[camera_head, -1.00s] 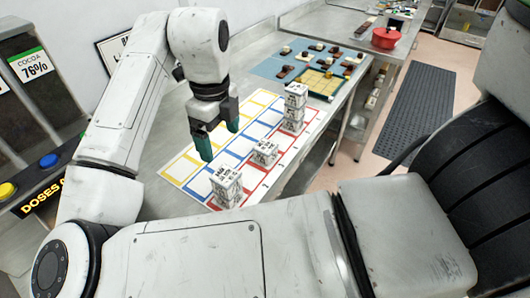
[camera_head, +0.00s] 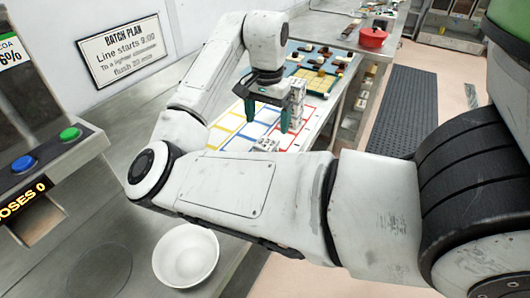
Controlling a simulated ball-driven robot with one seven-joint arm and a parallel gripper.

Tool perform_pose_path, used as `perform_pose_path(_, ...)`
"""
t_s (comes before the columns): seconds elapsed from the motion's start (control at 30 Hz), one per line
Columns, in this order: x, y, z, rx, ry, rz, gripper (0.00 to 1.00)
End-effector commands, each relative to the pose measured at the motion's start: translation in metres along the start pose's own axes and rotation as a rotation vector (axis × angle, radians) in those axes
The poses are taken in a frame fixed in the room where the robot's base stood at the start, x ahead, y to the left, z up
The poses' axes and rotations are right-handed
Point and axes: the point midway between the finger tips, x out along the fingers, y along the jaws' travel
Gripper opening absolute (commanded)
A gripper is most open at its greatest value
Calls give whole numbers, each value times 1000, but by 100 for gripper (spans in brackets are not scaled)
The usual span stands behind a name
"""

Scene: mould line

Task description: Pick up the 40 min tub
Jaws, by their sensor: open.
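Small white tubs with black print stand on a mat (camera_head: 228,126) marked with yellow, blue and red squares. A stack of tubs (camera_head: 297,99) stands at the mat's far right, and another tub (camera_head: 266,145) sits nearer, partly hidden behind my arm. The print is too small to read, so I cannot tell which is the 40 min tub. My gripper (camera_head: 267,122) points down over the mat with its two green-tipped fingers apart and nothing between them. It is just left of the stack in the picture. The front of the mat is hidden by my arm.
A white bowl (camera_head: 186,256) stands on the counter in front. A dispenser (camera_head: 45,170) with blue and green buttons is at left. Chocolates, a yellow-green tray (camera_head: 310,81) and a red pot (camera_head: 372,38) lie beyond the mat.

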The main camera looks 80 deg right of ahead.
Motion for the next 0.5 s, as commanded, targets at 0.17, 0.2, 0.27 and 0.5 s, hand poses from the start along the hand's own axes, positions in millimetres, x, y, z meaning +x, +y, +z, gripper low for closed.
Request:
perform_pose_path(0.17,29,1,0,-4,0,5,92)
perform_pose_path(0.2,35,1,0,-4,1,6,92)
perform_pose_path(0.27,42,0,1,-4,1,5,92)
perform_pose_path(0.5,58,0,2,-3,0,4,92)
